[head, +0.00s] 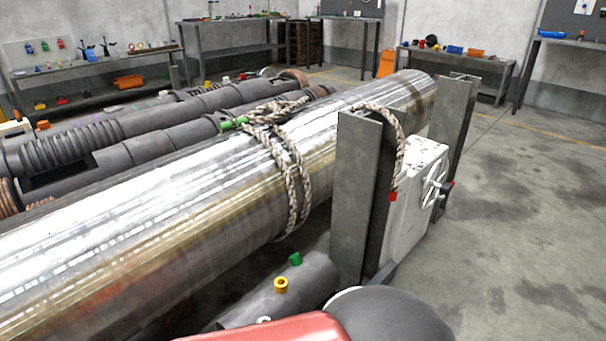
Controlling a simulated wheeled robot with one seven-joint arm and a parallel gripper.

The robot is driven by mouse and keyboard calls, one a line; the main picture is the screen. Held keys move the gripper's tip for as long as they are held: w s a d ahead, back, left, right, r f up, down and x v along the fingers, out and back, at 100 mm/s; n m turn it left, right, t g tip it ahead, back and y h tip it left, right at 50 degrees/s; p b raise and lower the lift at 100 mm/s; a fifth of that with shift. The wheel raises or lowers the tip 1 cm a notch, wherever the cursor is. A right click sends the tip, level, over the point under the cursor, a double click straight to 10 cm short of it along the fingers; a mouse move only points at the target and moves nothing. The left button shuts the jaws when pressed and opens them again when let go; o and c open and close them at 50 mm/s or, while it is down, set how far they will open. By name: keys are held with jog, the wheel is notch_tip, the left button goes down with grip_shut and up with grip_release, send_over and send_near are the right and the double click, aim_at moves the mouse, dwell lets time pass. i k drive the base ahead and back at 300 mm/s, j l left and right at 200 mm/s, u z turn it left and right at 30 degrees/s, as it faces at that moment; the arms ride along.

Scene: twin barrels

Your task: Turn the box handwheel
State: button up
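The box (408,212) is white and stands between two grey steel posts, right of the picture's middle. Its handwheel (436,184) is a small pale metal wheel on the box's right face, seen at a steep angle. My gripper is not in view. A red and dark grey rounded part at the bottom edge appears to be my own arm, apart from the wheel in the picture.
A large shiny metal barrel (200,195) crosses the view, wrapped with rope (290,180). The near post (355,200) stands left of the box, the far post (455,130) behind it. Open concrete floor (530,240) lies to the right. Workbenches line the back.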

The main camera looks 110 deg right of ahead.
aim_at(443, 187)
jog(key=z, duration=4.8)
jog(key=i+l+u, duration=0.2)
jog(key=i+l, duration=0.9)
jog(key=i+j, duration=0.1)
jog(key=i, duration=0.2)
jog(key=i+j, duration=0.15)
jog(key=i, duration=0.15)
jog(key=u, duration=0.05)
